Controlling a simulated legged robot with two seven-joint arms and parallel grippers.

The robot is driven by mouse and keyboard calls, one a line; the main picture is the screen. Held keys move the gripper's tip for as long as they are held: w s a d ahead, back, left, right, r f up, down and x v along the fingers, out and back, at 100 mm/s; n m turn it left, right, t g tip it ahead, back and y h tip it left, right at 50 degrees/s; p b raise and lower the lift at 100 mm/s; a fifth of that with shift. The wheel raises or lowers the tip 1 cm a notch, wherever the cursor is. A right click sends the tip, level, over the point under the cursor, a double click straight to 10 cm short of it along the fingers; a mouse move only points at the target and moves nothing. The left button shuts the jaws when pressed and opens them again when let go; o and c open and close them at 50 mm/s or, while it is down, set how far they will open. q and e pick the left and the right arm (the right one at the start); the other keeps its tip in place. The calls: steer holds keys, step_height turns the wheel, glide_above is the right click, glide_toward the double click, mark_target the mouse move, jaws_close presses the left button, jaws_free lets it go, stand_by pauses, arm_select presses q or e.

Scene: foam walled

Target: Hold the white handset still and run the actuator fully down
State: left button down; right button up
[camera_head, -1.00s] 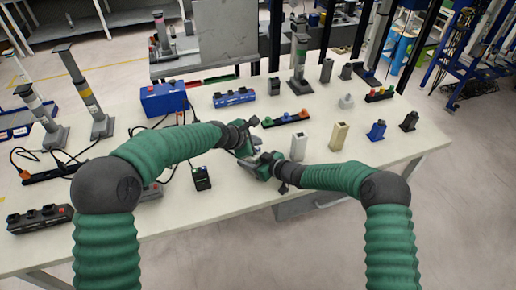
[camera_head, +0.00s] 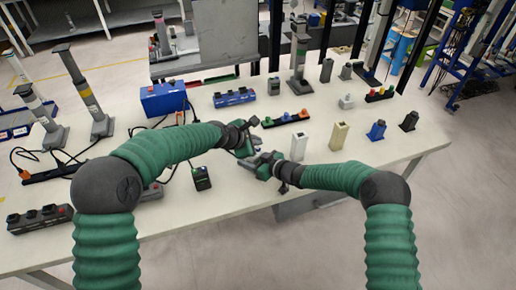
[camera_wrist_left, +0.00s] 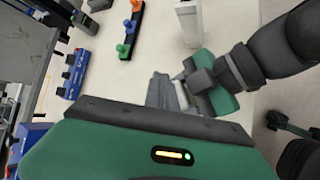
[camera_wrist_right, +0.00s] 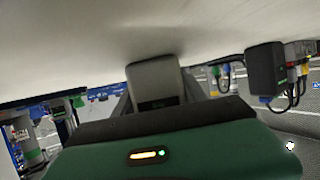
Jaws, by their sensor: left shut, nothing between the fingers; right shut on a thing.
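My right gripper (camera_head: 252,163) is shut on a pale handset, seen end-on between its fingers in the right wrist view (camera_wrist_right: 155,78). My left gripper (camera_head: 254,154) is shut and empty; its closed fingers (camera_wrist_left: 163,90) are right beside the handset and the right gripper (camera_wrist_left: 205,85). Whether they touch it, I cannot tell. The handset's buttons are hidden. Upright actuator columns stand on the table: one with a green band (camera_head: 299,55) at the back, one with a yellow band (camera_head: 86,95) and another (camera_head: 40,108) at the left. Which one belongs to the handset is unclear.
A white block (camera_head: 301,140), a tan block (camera_head: 339,136) and a blue part (camera_head: 376,130) stand to the right. A black handset (camera_head: 202,178) with cable lies left of the grippers. A blue box (camera_head: 163,99) stands behind. The table's front edge (camera_head: 250,207) is close.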

arm_select(q)
steer(key=shift+f, duration=0.1)
steer(key=shift+f, duration=0.25)
steer(key=shift+s+f, duration=0.1)
steer(key=shift+f, duration=0.45)
stand_by(2.9)
steer(key=shift+r, duration=0.15)
stand_by(0.9)
steer(key=shift+r, duration=0.8)
step_height(320, 180, up, 5)
steer(key=shift+r, duration=0.1)
stand_by(0.6)
